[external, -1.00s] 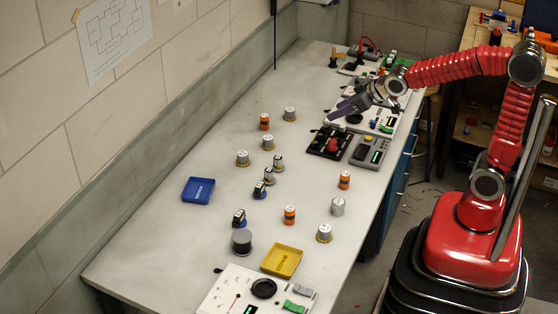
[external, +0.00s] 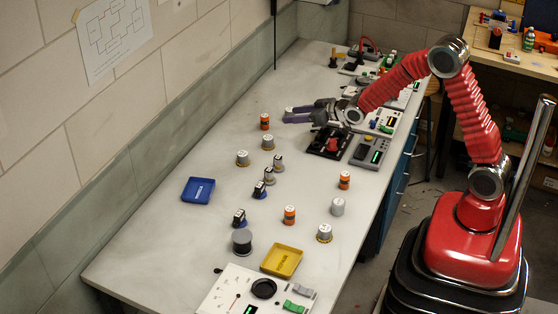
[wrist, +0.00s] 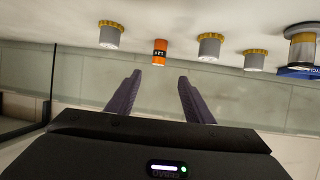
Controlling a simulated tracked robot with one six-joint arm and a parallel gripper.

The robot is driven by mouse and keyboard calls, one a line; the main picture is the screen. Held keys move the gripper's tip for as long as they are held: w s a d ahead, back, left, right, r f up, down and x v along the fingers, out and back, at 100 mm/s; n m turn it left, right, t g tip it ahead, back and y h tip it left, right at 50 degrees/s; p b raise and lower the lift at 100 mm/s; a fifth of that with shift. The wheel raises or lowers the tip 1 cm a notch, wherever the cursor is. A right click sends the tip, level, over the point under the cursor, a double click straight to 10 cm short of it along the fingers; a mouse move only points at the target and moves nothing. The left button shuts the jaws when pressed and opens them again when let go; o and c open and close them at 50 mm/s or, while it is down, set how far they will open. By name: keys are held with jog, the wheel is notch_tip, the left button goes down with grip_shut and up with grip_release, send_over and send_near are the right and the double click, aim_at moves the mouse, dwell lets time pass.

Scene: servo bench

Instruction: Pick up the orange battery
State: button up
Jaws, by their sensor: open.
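Three orange batteries stand upright on the bench in the external view: one far back (external: 265,122), one at the right (external: 344,180) and one nearer the front (external: 289,215). My gripper (external: 288,114) is open and empty, its purple fingers pointing left toward the far orange battery with a gap between. In the wrist view, an orange battery (wrist: 160,52) appears upside down, roughly centred between the open fingers (wrist: 159,76) and beyond their tips.
Several grey cylinders, such as one at mid-bench (external: 242,158), stand around the orange ones. A blue tray (external: 198,190) and a yellow tray (external: 282,262) lie on the bench. A black device with a red part (external: 329,143) sits below my gripper. The left bench side is clear.

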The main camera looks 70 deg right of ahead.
aim_at(265, 115)
jog(key=shift+w+d+f, duration=0.1)
jog(key=shift+w+f, duration=0.15)
jog(key=shift+w, duration=0.05)
jog(key=shift+w+f, duration=0.15)
jog(key=shift+w, duration=0.1)
jog(key=shift+x, duration=4.05)
jog(key=shift+x, duration=2.6)
jog(key=shift+d, duration=0.15)
jog(key=shift+s, duration=0.1)
grip_shut()
